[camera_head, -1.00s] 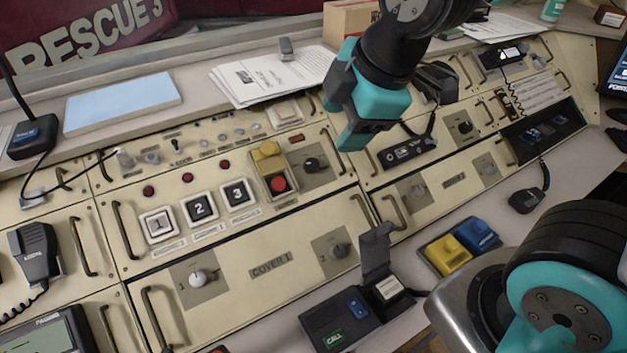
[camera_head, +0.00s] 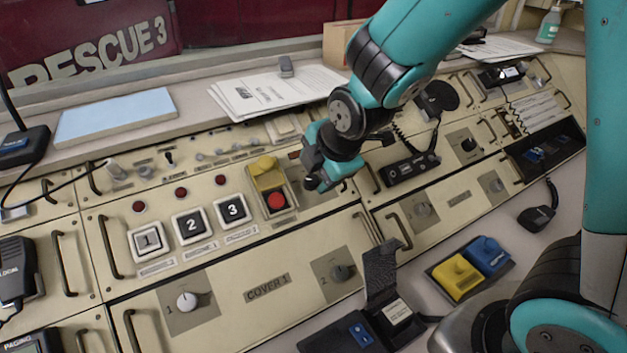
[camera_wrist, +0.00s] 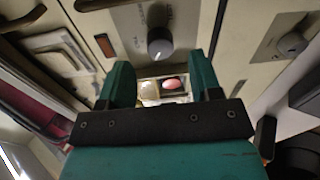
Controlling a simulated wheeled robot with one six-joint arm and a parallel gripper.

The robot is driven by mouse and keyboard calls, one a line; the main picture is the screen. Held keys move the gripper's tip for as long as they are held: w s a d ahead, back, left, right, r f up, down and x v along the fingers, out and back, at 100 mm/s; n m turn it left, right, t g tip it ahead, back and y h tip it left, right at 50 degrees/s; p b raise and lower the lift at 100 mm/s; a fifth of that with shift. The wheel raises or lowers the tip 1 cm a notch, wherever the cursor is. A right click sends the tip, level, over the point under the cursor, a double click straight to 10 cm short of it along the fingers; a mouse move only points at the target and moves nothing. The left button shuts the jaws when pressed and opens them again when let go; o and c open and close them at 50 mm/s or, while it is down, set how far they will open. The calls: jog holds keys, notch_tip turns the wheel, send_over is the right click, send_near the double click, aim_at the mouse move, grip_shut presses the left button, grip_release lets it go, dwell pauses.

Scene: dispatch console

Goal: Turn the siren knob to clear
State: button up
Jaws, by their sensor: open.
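A dark round knob (camera_wrist: 160,43) with a pale pointer mark sits on a grey plate in the wrist view, just beyond the gap between my fingertips. It appears to be the siren knob; its label is too blurred to read. My gripper (camera_wrist: 161,68) is open, its two teal fingers apart, with nothing between the tips. In the head view my gripper (camera_head: 322,178) is over the panel just right of the red button, and it hides the knob.
A red button (camera_head: 277,201) with a raised yellow cover (camera_head: 265,172) stands close left of my gripper. Numbered buttons (camera_head: 191,223) are farther left. A black handset (camera_head: 405,168) and metal handles lie to the right. An upright black flap (camera_head: 381,272) stands in front.

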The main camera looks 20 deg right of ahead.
aim_at(313, 180)
jog(key=shift+x, duration=1.9)
jog(key=c, duration=0.9)
jog(key=shift+c, duration=0.2)
